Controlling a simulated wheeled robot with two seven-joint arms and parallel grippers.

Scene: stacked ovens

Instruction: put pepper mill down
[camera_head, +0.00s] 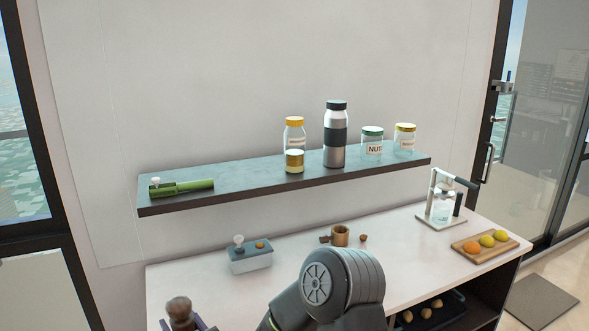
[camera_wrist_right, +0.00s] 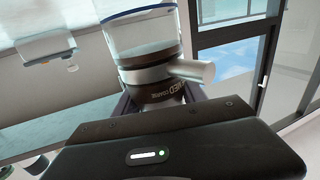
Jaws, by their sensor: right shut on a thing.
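The pepper mill shows close up in the right wrist view (camera_wrist_right: 145,45). My right gripper (camera_wrist_right: 165,98) is shut around the dark band. In the head view only a bit of its fingers shows beside the mill, at the frame's bottom edge. The mill's lower part is cut off there. My left gripper is not in view.
The white counter (camera_head: 210,290) holds a grey-white box (camera_head: 250,257), a brown cup (camera_head: 340,236), a press (camera_head: 441,205) and a fruit board (camera_head: 476,250). The wall shelf (camera_head: 240,174) holds several jars, a steel flask (camera_head: 335,135) and a green cylinder (camera_head: 182,188). Its middle left is clear.

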